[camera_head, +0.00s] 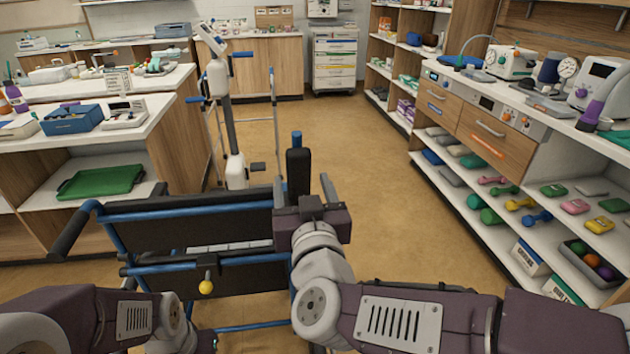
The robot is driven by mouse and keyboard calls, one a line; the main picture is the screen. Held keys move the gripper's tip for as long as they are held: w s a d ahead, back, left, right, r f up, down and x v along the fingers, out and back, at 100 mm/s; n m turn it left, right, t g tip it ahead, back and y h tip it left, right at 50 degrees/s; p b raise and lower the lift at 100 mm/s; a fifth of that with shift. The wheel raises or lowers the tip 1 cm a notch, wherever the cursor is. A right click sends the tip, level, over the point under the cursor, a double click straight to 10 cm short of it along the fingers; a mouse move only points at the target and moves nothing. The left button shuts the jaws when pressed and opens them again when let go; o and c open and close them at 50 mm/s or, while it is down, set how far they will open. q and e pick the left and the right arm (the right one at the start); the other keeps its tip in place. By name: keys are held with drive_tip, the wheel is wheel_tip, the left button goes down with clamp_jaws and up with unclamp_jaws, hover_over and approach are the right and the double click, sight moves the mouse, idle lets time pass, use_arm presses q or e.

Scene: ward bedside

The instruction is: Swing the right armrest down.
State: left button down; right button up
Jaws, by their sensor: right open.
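A wheelchair with a blue frame and black backrest (190,222) stands in front of me, seen from behind. Its right armrest (298,172) appears as a black pad standing upright, with a blue end on top. My right gripper (318,200) is at the lower part of this armrest, on the near side. It is open; its dark body hides the armrest's lower end and hinge, and I cannot tell whether the fingers touch the pad. My left arm shows at the bottom left, with its gripper out of view.
A yellow knob (206,287) hangs behind the backrest, and a black push handle (72,232) sticks out at left. A blue-and-white standing device (232,130) is beyond the chair. Shelves (480,200) line the right; the floor (385,190) between is clear.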

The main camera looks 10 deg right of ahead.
drive_tip(key=shift+w, duration=0.15)
drive_tip(key=shift+r+p, duration=0.2)
drive_tip(key=shift+p, duration=0.1)
drive_tip(key=w+r+p, duration=0.1)
drive_tip(key=p, duration=0.1)
drive_tip(key=shift+w+p, duration=0.2)
drive_tip(key=shift+p, duration=0.2)
drive_tip(key=w, duration=0.3)
drive_tip(key=w+f+b, duration=0.1)
drive_tip(key=w, duration=0.2)
drive_tip(key=shift+w+f, duration=0.15)
drive_tip(key=shift+w, duration=0.45)
clamp_jaws()
